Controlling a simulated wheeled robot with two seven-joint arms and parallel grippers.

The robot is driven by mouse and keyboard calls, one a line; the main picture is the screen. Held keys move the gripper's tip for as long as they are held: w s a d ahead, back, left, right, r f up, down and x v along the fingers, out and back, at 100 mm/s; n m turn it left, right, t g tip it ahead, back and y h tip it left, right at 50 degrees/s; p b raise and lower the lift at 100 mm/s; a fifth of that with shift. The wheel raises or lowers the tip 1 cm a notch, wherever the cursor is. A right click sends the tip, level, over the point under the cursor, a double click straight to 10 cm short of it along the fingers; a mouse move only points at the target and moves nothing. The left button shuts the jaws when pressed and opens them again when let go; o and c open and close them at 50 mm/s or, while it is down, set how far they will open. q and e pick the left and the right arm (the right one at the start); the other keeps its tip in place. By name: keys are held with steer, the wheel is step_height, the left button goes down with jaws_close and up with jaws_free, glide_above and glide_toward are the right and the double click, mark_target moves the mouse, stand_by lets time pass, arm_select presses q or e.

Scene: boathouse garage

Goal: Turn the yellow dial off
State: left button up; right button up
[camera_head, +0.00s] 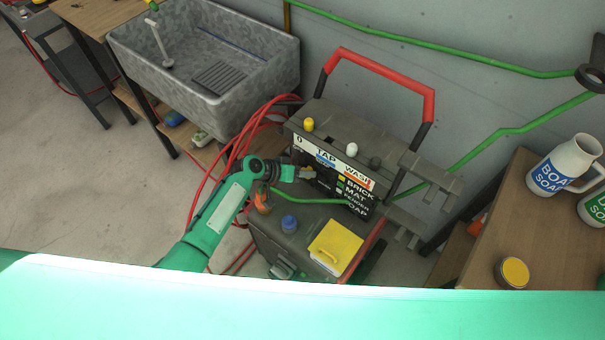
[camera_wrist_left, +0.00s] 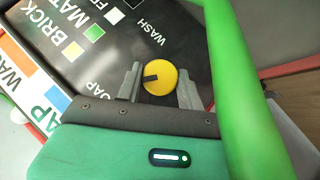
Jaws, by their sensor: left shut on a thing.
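The yellow dial (camera_wrist_left: 160,82) sits on the black front panel (camera_wrist_left: 95,55) of a machine. In the left wrist view it is a round disc with a dark mark pointing to the left, below the word WASH. My left gripper (camera_wrist_left: 160,74) is shut on the dial, with one grey finger on each side of it. In the head view my left gripper (camera_head: 305,173) is at the left part of the panel, and the dial is mostly hidden there. My right gripper is not in view.
The machine has a red and black handle (camera_head: 385,75) and yellow (camera_head: 309,125) and white (camera_head: 351,149) knobs on top. A yellow block (camera_head: 335,247) and blue cap (camera_head: 289,223) sit below. A grey sink (camera_head: 205,65) stands left, a wooden table (camera_head: 495,225) right.

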arm_select(q)
steer(key=o, duration=1)
steer(key=b+v, duration=0.1)
steer(key=v, duration=1.2)
steer(key=shift+s+a+r, duration=0.15)
steer(key=shift+a+r, duration=0.05)
steer(key=shift+a, duration=0.15)
steer(key=shift+c, duration=0.2)
